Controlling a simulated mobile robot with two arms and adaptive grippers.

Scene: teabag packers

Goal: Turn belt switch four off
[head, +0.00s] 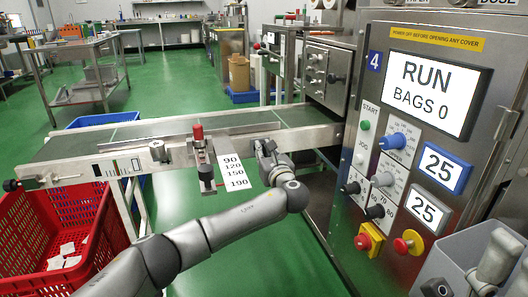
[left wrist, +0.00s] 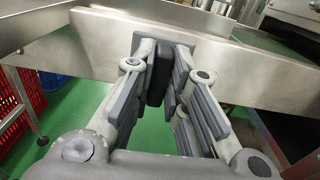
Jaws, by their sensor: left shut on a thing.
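The belt (head: 150,130) of the machine marked 4 (head: 374,61) runs across the middle of the head view, with a metal side rail. My left gripper (head: 264,148) reaches up to this rail near its right part. In the left wrist view my left gripper (left wrist: 160,78) is shut on a black switch part (left wrist: 157,75) against the bare metal rail (left wrist: 110,45). The fingers hide most of this part, so its setting cannot be told. The machine's screen (head: 435,90) reads RUN, BAGS 0. Grey parts of my right gripper (head: 470,275) seem to show at the bottom right; their opening is unclear.
A red-topped post (head: 198,133) and a number scale (head: 236,172) stand left of my left gripper. A red crate (head: 100,215) stands below the belt's left end. Knobs (head: 392,141) and a red stop button (head: 363,241) sit on the panel. A grey bin (head: 470,240) is at bottom right.

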